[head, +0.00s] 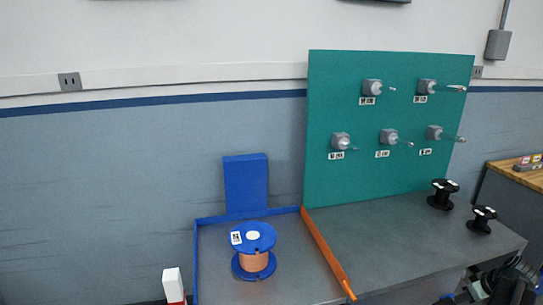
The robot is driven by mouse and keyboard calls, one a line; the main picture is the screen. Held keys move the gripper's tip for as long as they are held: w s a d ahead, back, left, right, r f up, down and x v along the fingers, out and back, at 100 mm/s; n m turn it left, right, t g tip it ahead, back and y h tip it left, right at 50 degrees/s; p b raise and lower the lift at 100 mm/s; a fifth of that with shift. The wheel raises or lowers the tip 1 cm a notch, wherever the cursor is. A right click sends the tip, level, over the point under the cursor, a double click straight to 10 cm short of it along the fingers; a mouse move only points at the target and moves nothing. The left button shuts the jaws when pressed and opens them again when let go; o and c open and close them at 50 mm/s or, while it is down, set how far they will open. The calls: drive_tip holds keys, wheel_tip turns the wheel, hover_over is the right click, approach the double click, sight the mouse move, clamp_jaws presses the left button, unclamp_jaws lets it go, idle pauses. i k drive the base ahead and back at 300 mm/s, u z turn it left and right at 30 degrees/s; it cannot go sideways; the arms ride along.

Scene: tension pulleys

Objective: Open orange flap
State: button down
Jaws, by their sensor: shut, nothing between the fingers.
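The orange flap (325,250) is a long, narrow strip on the grey table. It runs from the foot of the green board down to the front edge, along the right side of the blue-edged bay. My gripper (487,287) is at the lower right, dark and partly cut off by the picture edge. It is shut and empty, well to the right of the flap and apart from it. Its fingertips are hard to make out.
A blue spool with copper-coloured winding (253,262) stands in the bay, left of the flap. Two black spools (441,196) stand at the table's right. The green board (385,105) carries several pulleys. A white-and-red post (173,284) is at lower left.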

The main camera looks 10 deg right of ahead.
sight(345, 283)
drive_tip(key=k, duration=0.9)
